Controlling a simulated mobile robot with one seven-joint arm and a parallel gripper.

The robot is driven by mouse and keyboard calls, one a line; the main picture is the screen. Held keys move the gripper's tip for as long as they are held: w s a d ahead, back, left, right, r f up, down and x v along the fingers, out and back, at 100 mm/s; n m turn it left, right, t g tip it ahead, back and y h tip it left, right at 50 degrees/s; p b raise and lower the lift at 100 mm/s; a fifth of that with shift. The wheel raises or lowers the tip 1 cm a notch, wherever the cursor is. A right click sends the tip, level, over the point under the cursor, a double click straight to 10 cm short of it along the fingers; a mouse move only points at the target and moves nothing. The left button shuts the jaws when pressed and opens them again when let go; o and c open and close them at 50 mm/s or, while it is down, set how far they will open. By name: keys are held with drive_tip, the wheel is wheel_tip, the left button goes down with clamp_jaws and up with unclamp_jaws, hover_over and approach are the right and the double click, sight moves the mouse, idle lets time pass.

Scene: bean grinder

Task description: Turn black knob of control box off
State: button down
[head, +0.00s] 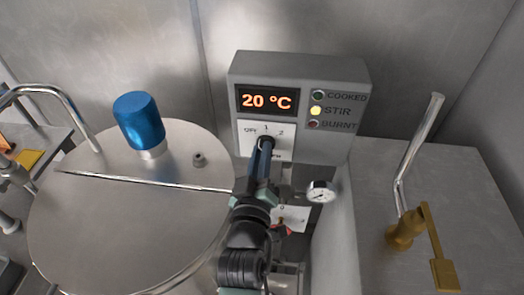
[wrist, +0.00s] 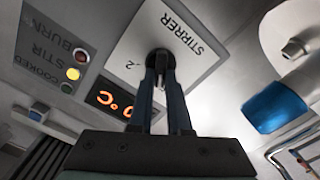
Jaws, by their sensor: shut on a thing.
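The grey control box (head: 350,78) stands at the back wall, with an orange 20 °C display (head: 267,101). Its white dial plate (head: 246,131) carries off, 1 and 2 marks; in the wrist view the plate (wrist: 190,55) reads STIRRER. The black knob (head: 254,142) sits on this plate and also shows in the wrist view (wrist: 158,56). My gripper (head: 265,145) is shut on the knob, one finger on each side in the wrist view (wrist: 161,70). The fingers hide much of the knob, so I cannot tell which mark it points at. The STIR lamp (head: 316,111) glows yellow.
A large metal lid (head: 110,215) with a blue cylinder (head: 140,120) fills the left. A small gauge (head: 321,192) is right of my arm. A metal pipe lever (head: 416,145) and brass valve (head: 405,231) stand on the right counter, which has clear room.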

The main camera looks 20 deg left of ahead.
drive_tip(key=shift+f+n, duration=0.1)
drive_tip(key=shift+n, duration=1)
drive_tip(key=c, duration=0.9)
unclamp_jaws()
drive_tip(key=shift+s, duration=0.1)
drive_tip(key=shift+o, duration=0.2)
drive_tip(key=b+v, duration=0.3)
drive_tip(key=v, duration=1)
drive_tip(key=shift+b, duration=0.3)
